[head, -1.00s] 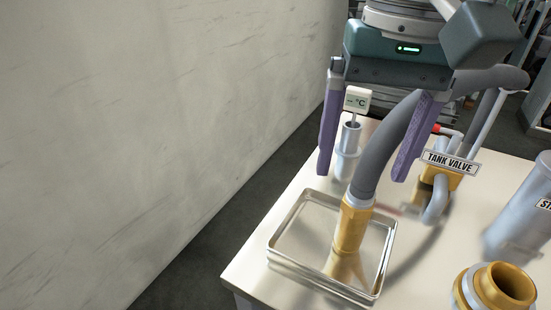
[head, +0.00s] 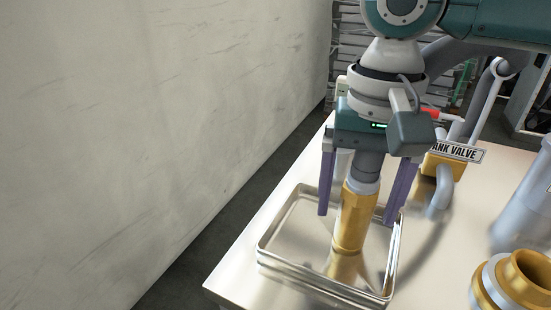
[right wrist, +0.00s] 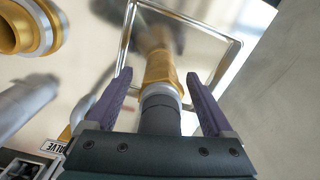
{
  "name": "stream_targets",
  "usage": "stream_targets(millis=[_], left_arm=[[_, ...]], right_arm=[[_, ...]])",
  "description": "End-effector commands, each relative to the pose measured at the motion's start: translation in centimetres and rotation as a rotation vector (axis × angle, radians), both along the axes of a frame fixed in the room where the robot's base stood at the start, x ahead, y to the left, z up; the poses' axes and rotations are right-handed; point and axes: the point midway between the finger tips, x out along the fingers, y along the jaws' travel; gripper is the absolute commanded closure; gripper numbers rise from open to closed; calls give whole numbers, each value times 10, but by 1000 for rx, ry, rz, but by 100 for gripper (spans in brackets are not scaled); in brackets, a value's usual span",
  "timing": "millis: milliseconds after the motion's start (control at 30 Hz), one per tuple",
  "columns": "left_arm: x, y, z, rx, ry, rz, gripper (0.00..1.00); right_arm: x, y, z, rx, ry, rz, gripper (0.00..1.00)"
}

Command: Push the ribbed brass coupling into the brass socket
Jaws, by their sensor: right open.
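The brass coupling (head: 353,218) on the end of a grey hose stands upright in the metal tray (head: 270,240). It also shows in the right wrist view (right wrist: 161,68). My right gripper (head: 361,212) is open, with one purple finger on each side of the coupling and hose end; gaps show on both sides in the right wrist view (right wrist: 160,88). The brass socket (head: 530,275) is at the lower right, its round mouth facing up, partly cut off by the picture edge. It also shows in the right wrist view (right wrist: 18,25). My left gripper is not in view.
A grey cylinder (head: 525,200) stands at the right edge. A pale wall (head: 150,130) is at left. Table between tray and socket is clear.

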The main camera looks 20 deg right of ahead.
Motion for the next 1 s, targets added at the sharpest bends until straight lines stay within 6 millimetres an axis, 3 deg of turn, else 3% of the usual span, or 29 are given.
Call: stream_targets(millis=[267, 1000], left_arm=[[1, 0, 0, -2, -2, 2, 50], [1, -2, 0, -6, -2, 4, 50]], right_arm=[[0, 0, -3, -1, -1, 1, 16], [0, 0, -3, -1, -1, 1, 99]])
